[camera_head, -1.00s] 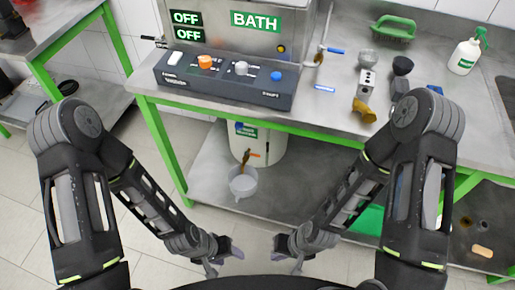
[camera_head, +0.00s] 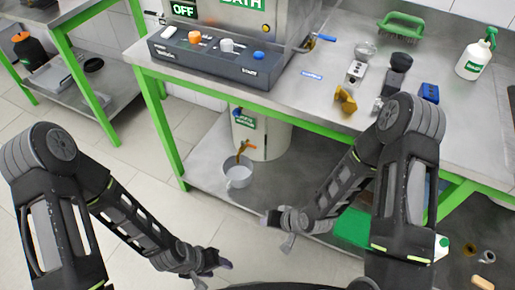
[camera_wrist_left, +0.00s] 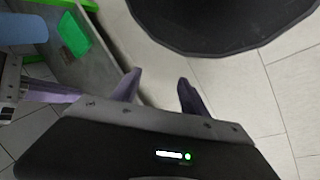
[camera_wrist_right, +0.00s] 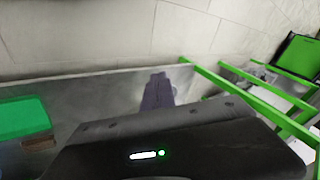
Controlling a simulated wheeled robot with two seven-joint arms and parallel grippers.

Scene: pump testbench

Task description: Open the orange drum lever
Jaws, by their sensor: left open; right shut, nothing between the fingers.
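A pale drum (camera_head: 270,139) with a green label stands on the lower shelf under the bench. An orange-brown tap lever (camera_head: 242,149) is at its front, small in the head view. A white cup-like container (camera_head: 239,174) stands below the tap. My left gripper (camera_head: 226,263) is low in front of the shelf, open and empty; its spread fingers show in the left wrist view (camera_wrist_left: 157,90). My right gripper (camera_head: 268,219) is below and right of the container, apart from drum and lever. Its fingers are closed together and empty in the right wrist view (camera_wrist_right: 157,90).
The steel bench (camera_head: 315,95) has green legs and carries a control panel (camera_head: 215,58), a spray bottle (camera_head: 475,55) and small parts. A green box (camera_head: 352,229) lies on the lower shelf at right. Bare tiled floor lies left of the shelf.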

